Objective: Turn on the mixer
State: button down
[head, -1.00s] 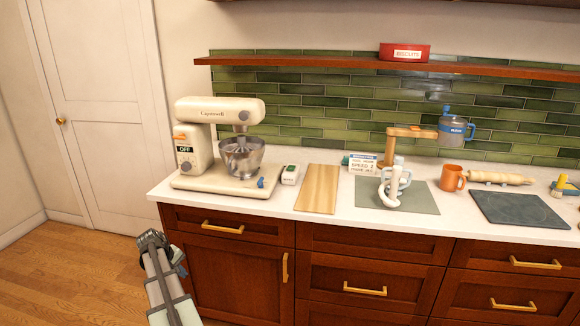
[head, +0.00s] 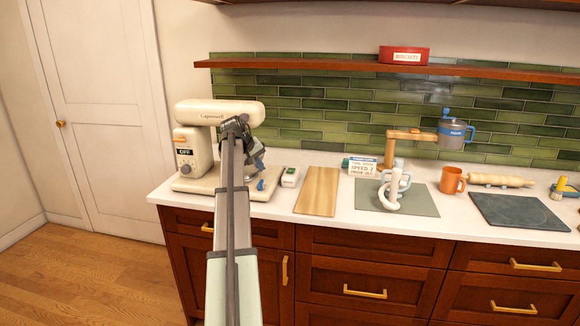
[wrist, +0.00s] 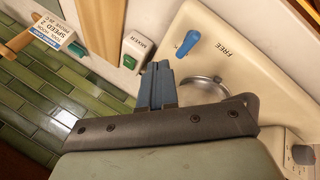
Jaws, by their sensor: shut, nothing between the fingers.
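The cream stand mixer (head: 215,112) stands at the counter's left end, its head lowered. Its side panel display (head: 184,153) reads OFF, with a dial (head: 185,168) below. A blue lever (head: 261,185) sits on the base; in the wrist view the lever (wrist: 188,43) has the word FREE beside it. A small white box with a green switch (head: 289,177) lies right of the base; in the wrist view this box (wrist: 135,48) is labelled, apparently MIXER. My gripper (head: 258,160) is shut and empty, in front of the bowl, hiding most of it. Its fingers show in the wrist view (wrist: 157,70).
A wooden board (head: 317,191) lies right of the switch box. A sign (head: 363,167) reading SPEED 2 stands behind a grey mat (head: 424,203) with a white-and-blue object. An orange mug (head: 452,180) and dark slab (head: 520,211) are further right. A shelf (head: 300,66) runs above.

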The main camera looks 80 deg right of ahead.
jog(key=s+d+r+m, duration=0.3)
jog(key=s+d+r, duration=0.15)
jog(key=d, duration=0.25)
notch_tip(320, 180, up, 2)
jog(key=m+t+y, duration=0.3)
jog(key=m, duration=0.1)
send_over(290, 171)
jog(key=a, duration=0.3)
jog(key=shift+s+d+r, duration=0.1)
jog(key=shift+d+r, duration=0.1)
jog(key=shift+d, duration=0.05)
jog(key=x, duration=0.8)
jog(key=a+x, duration=0.1)
jog(key=x, duration=0.3)
jog(key=shift+f, duration=1.05)
jog(key=shift+a, duration=0.1)
